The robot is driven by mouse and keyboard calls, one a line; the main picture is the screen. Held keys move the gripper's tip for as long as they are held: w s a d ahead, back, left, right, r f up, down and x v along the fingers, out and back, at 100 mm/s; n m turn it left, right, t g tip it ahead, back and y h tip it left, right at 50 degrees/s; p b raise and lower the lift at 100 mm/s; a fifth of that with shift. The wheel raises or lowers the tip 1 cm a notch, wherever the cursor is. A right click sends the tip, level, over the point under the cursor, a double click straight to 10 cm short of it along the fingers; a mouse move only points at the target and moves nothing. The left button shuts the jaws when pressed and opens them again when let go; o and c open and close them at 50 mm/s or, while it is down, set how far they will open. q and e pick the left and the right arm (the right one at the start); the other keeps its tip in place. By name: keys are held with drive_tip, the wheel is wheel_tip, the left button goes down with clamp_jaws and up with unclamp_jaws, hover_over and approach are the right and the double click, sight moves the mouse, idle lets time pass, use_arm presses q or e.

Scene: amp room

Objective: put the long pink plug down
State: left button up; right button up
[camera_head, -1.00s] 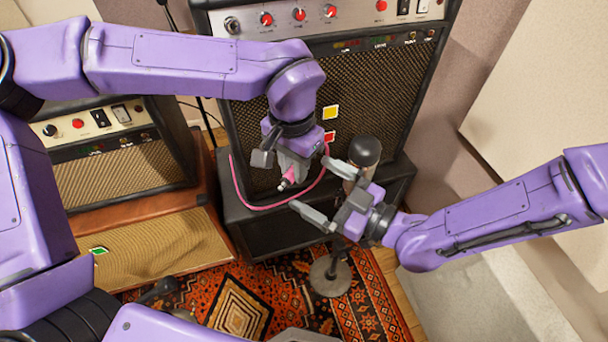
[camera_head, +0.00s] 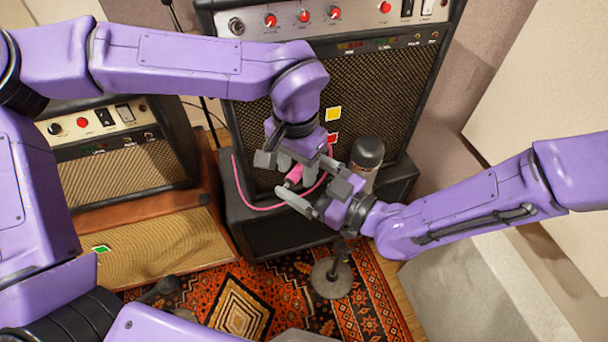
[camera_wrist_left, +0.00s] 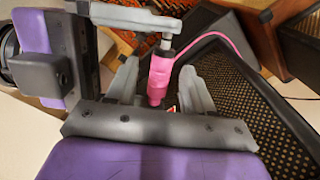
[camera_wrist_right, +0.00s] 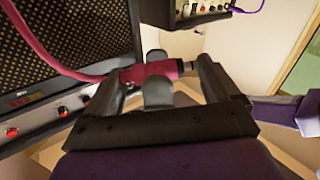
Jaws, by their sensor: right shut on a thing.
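The long pink plug (camera_wrist_left: 160,72) has a metal tip and a pink cable, and is held in the air before the tall amp. My right gripper (camera_head: 315,192) is closed on it, with the plug lying lengthwise between its fingers in the right wrist view (camera_wrist_right: 155,72). My left gripper (camera_head: 290,165) is open. Its fingers stand on both sides of the plug, with gaps, in the left wrist view (camera_wrist_left: 160,88). The grippers partly hide the plug in the head view.
The tall amp (camera_head: 390,90) stands on a black cabinet (camera_head: 285,235). A dark-topped cylinder (camera_head: 367,155) stands close to my right gripper. A smaller amp (camera_head: 120,175) is at left. A round metal base (camera_head: 331,278) sits on the patterned rug (camera_head: 375,310).

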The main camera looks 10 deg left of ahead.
sight(295, 168)
use_arm(q)
drive_tip(key=shift+r, duration=0.1)
wheel_tip(295, 168, up, 7)
drive_tip(key=shift+f, duration=0.1)
drive_tip(key=shift+w+a, duration=0.15)
drive_tip(key=shift+a, duration=0.05)
drive_tip(key=w+a+f+n+t+y, duration=0.2)
drive_tip(key=a+f+n+y, duration=0.1)
drive_tip(key=a+f, duration=0.7)
drive_tip(key=w+a+f+n+t+y, duration=0.1)
drive_tip(key=w+a+f+n+y, duration=0.2)
drive_tip(key=a+f, duration=0.65)
drive_tip(key=s+f+n+h, duration=0.1)
drive_tip(key=s+f+n, duration=0.1)
drive_tip(key=s+f, duration=0.8)
drive_tip(key=s+f+n+h, duration=0.1)
drive_tip(key=s+f+n, duration=0.2)
drive_tip(key=s+f, duration=0.7)
drive_tip(key=s, duration=0.5)
drive_tip(key=shift+s+d+f+h, duration=0.25)
drive_tip(key=shift+s+d+h, duration=0.05)
drive_tip(key=shift+s+d, duration=0.05)
